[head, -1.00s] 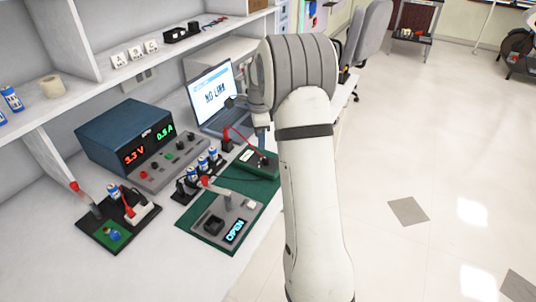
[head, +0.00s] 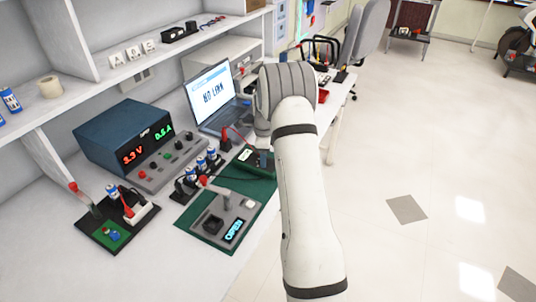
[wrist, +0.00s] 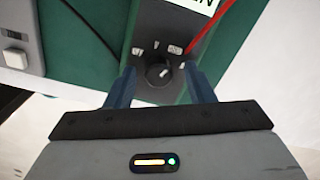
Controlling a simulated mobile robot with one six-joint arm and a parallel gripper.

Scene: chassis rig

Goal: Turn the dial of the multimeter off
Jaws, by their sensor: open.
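The multimeter shows in the wrist view as a dark panel (wrist: 181,22) with a green casing around it. Its round black dial (wrist: 158,73) has a pale pointer mark, and small white labels too small to read surround it. My gripper (wrist: 160,68) is open, with one blue finger on each side of the dial; I cannot tell whether either touches it. In the head view the multimeter (head: 246,155) lies on the green mat, with its right part hidden behind my arm.
A red lead (wrist: 208,27) runs close to the dial. A laptop (head: 214,96) reading NO LINK stands behind. Batteries (head: 201,164) and a grey device showing OPEN (head: 234,231) are left of my arm. A blue power supply (head: 125,138) stands farther left.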

